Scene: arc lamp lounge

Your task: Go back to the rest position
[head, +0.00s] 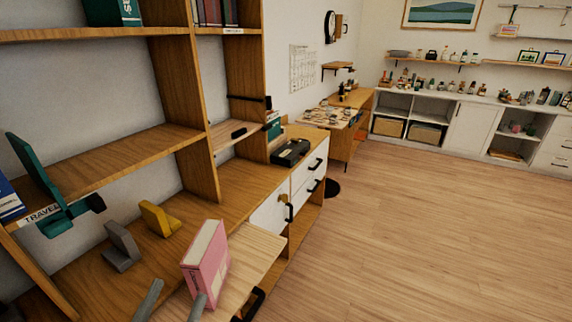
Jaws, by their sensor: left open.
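My left gripper (173,302) shows at the bottom edge of the head view as two grey fingers, spread apart. Nothing is visible between the fingertips. A pink book (208,262) stands upright on a light wooden board just beyond and to the right of the fingers. The right finger overlaps the book's lower left in the picture; I cannot tell whether they touch. The rest of my left arm is out of frame. My right gripper is not in view.
A grey bookend (122,247) and a yellow bookend (158,218) stand on the wooden counter. A teal bookend (38,170) is at the shelf labelled TRAVEL, beside a blue book (9,200). A black box (290,152) sits farther back. The floor (430,235) at right is clear.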

